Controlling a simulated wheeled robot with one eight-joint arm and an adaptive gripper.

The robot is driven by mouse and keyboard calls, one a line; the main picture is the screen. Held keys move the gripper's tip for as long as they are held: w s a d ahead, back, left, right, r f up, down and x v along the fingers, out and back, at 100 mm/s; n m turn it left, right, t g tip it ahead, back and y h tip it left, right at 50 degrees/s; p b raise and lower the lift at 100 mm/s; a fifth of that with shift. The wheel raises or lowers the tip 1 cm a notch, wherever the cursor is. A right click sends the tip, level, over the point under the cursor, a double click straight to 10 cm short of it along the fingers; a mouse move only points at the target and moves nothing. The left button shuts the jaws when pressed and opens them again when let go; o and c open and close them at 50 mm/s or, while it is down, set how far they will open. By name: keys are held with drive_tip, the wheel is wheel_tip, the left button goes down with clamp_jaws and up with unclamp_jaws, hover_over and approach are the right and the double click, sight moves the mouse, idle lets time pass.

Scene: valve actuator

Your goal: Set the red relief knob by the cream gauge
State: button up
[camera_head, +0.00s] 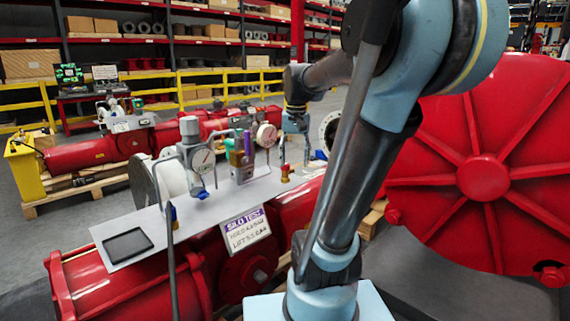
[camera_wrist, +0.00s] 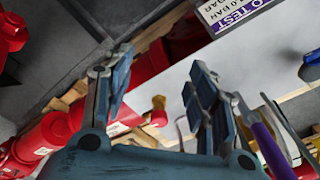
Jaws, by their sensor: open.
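A small red knob on a brass fitting (camera_head: 285,170) stands near the right end of the light grey panel (camera_head: 190,212). The cream-faced gauge (camera_head: 267,135) is just behind and left of it. My gripper (camera_head: 295,148) hangs above and behind this end of the panel in the head view, small and partly blended with the background. In the wrist view my gripper (camera_wrist: 160,78) is open, its two fingers well apart. Contact is not visible. Cream gauge's face is not clear in the wrist view.
A second gauge (camera_head: 203,160) and a purple-handled fitting (camera_head: 238,160) stand on the panel; the purple handle (camera_wrist: 271,150) is close to the right finger. A white sign (camera_head: 245,230) hangs at the panel's front. A large red flanged disc (camera_head: 485,178) fills the right side.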

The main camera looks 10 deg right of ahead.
drive_tip(key=w+r+m+g, duration=0.1)
drive_tip(key=w+r, duration=0.3)
drive_tip(key=w, duration=0.5)
drive_tip(key=w+r+m, duration=0.1)
drive_tip(key=w+r, duration=0.4)
drive_tip(key=w, duration=0.4)
drive_tip(key=f, duration=1.7)
drive_tip(key=shift+w+f, duration=0.25)
drive_tip(key=shift+c, duration=0.4)
drive_tip(key=c, duration=1)
